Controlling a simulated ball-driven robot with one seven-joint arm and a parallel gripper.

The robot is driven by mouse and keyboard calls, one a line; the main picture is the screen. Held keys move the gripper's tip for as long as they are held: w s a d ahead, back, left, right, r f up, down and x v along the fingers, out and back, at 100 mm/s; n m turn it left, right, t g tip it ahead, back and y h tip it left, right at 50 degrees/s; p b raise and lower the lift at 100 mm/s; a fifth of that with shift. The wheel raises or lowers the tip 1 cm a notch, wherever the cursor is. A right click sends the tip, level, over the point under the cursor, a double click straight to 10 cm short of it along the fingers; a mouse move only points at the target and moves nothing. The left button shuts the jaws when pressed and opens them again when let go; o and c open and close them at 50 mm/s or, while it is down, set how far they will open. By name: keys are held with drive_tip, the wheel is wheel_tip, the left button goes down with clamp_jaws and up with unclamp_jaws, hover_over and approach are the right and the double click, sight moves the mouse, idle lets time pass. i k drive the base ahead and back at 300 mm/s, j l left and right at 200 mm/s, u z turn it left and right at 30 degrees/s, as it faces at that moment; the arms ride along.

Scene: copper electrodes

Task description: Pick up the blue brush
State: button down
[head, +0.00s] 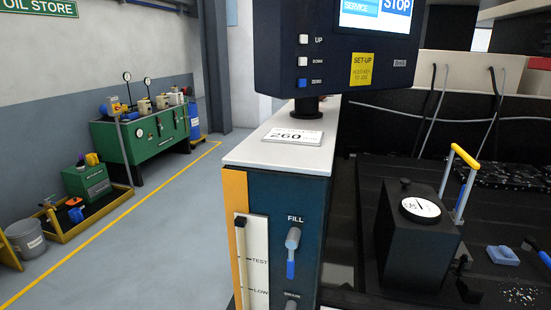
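A brush (544,257) with a blue handle and what looks like a dark head lies at the far right edge of the head view. It rests on the dark machine bed (480,285), and the picture's edge cuts off part of it. My gripper is not in view.
A light blue block (502,255) lies left of the brush, with pale chips (522,295) in front. A black box (415,240) with a round white dial and a yellow-handled frame (465,170) stand further left. A blue cabinet (290,215) carries a control panel (335,50). Open floor (150,250) lies left.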

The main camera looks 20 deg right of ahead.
sight(455, 211)
drive_tip(key=k+l+z, duration=0.15)
drive_tip(key=z, duration=0.95)
drive_tip(key=l, duration=0.1)
drive_tip(key=u, duration=0.05)
